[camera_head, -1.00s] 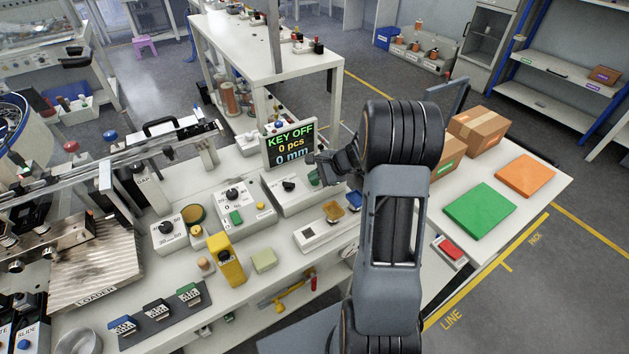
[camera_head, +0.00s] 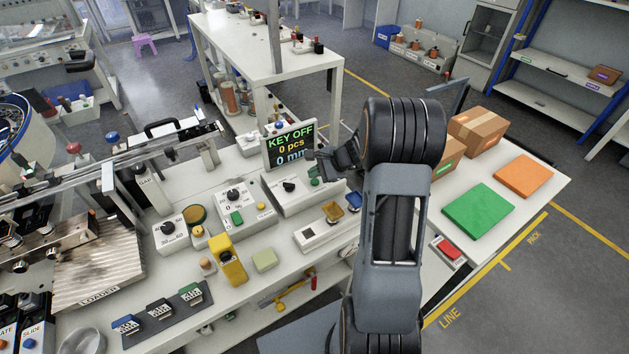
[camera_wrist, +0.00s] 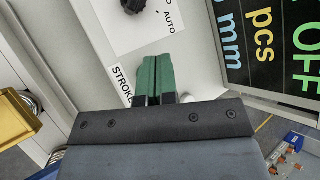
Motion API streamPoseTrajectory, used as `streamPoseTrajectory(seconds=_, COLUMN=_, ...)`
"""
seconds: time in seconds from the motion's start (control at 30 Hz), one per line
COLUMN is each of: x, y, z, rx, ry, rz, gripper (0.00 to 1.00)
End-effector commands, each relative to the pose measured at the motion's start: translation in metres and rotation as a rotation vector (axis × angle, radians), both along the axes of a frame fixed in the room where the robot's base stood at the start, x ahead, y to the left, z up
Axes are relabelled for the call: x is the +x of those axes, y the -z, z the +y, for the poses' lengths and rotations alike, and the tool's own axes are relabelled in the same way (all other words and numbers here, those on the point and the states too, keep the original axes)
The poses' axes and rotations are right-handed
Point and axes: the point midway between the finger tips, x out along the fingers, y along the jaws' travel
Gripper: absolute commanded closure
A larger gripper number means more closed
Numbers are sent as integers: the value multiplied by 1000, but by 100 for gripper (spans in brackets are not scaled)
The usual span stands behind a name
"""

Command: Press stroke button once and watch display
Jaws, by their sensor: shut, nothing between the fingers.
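The display (camera_head: 288,146) stands at the back of the bench and reads "KEY OFF", "0 pcs" and "0 mm". In the wrist view the display (camera_wrist: 262,45) fills the upper right. My gripper (camera_head: 314,176) is shut and empty, its green fingertips over the right side of the white control box (camera_head: 283,199). In the wrist view my gripper (camera_wrist: 155,62) covers part of the "STROK..." label (camera_wrist: 121,84) on the box's face. I cannot make out the stroke button; the fingers may hide it. A pale round part (camera_wrist: 187,98) shows beside them.
A black knob (camera_wrist: 133,5) marked "AUTO" sits on the same box. Left of it stands another box (camera_head: 243,211) with a dial and green button. A yellow tray (camera_head: 332,212) and a blue one (camera_head: 354,201) lie in front. Cartons (camera_head: 477,131) stand right.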

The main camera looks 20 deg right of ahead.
Motion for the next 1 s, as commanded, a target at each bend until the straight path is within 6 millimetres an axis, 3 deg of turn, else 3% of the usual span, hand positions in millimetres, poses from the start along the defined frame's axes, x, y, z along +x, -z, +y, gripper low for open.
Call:
streamPoseTrajectory(seconds=0.53, x=0, y=-46, z=0, rx=0, ry=-1, rz=-1, gripper=100)
streamPoseTrajectory(seconds=1.0, x=0, y=-49, z=0, rx=0, ry=-1, rz=-1, gripper=100)
